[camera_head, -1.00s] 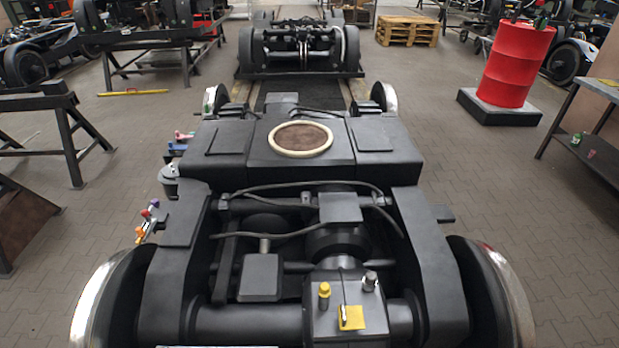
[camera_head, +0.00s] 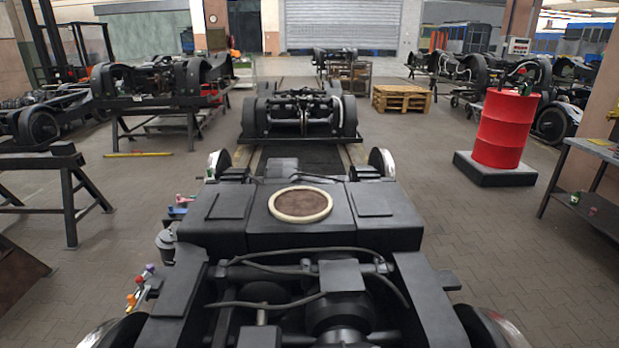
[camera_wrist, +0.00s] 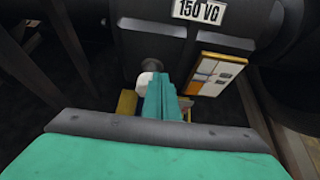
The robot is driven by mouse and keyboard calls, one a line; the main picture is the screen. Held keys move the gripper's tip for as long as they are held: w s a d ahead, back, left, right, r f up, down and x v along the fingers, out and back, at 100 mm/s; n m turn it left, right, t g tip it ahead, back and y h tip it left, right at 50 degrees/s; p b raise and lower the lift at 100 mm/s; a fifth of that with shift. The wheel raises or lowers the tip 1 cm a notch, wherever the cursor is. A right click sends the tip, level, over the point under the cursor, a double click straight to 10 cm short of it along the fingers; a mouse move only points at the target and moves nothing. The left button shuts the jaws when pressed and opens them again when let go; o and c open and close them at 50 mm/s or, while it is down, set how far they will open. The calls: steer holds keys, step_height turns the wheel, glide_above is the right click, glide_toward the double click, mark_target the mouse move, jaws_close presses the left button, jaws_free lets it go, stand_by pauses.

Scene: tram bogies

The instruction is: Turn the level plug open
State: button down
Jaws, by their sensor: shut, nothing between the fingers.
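In the wrist view my gripper (camera_wrist: 165,92) is shut and empty, its teal fingers pointing up at a dark housing. A pale, rounded plug-like piece (camera_wrist: 145,82) shows just left of the fingertips, partly covered by them. A dark round part is behind it. A yellow block (camera_wrist: 127,102) sits left of the fingers. I cannot tell for sure which piece is the level plug, or whether the fingers touch anything. My gripper is not in the head view, and no plug on the gearbox shows there now.
In the head view the black bogie (camera_head: 230,212) fills the foreground. A red drum (camera_head: 504,130) stands right; open floor lies between them.

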steer(key=s, duration=0.6)
steer(key=shift+d+r, duration=0.15)
steer(key=shift+r, duration=0.15)
steer(key=w+a, duration=0.3)
steer(key=w, duration=0.2)
steer(key=shift+w+a+f, duration=0.3)
steer(key=shift+w, duration=0.1)
stand_by(0.6)
steer(key=shift+f, duration=0.15)
stand_by(0.5)
steer(key=shift+d+r, duration=0.2)
steer(key=shift+d, duration=0.65)
steer(key=shift+d+f, duration=0.2)
steer(key=shift+d, duration=0.5)
stand_by(0.4)
